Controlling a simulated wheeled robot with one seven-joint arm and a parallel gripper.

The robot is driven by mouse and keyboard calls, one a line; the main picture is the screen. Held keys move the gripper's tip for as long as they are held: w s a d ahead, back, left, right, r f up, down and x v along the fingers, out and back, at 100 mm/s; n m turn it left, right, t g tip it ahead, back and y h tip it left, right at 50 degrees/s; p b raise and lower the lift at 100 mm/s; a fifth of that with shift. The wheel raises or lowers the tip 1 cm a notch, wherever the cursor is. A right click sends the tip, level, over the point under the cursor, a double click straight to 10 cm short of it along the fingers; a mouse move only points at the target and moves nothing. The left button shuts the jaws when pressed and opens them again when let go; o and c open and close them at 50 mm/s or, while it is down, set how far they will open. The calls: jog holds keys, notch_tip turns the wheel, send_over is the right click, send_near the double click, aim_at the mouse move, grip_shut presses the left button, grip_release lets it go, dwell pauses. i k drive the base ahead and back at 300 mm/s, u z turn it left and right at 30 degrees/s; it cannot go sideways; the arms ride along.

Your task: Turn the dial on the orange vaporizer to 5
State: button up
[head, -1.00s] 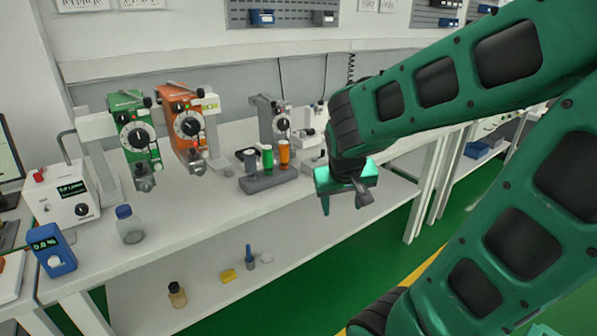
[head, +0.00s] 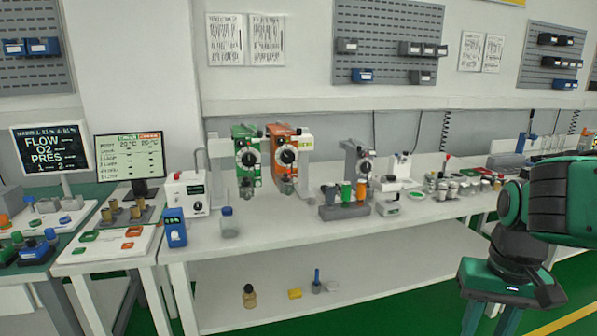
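The orange vaporizer (head: 283,145) stands at the back of the white bench, between the green vaporizer (head: 243,151) and a grey unit. Its dial (head: 287,156) is round, with a black knob and a pale scale ring, and faces me. The number at its mark is too small to read. My gripper (head: 490,320) hangs at the lower right, in front of the bench and far from the dial. It is seen from behind and above, and its fingertips reach the lower edge of the picture. I see nothing held in it, but the gap between its fingers is unclear.
A grey holder (head: 345,212) with coloured canisters stands right of the vaporizers. A clear bottle with a blue cap (head: 228,226), a blue meter (head: 175,228) and a white box (head: 187,194) stand to the left. The bench front (head: 270,222) below the orange vaporizer is mostly clear.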

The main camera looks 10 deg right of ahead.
aim_at(287, 155)
jog(key=k, duration=0.7)
jog(key=z, duration=0.55)
jog(key=i, duration=0.75)
jog(key=z, duration=0.45)
jog(key=i, duration=1.25)
jog(key=u, duration=0.55)
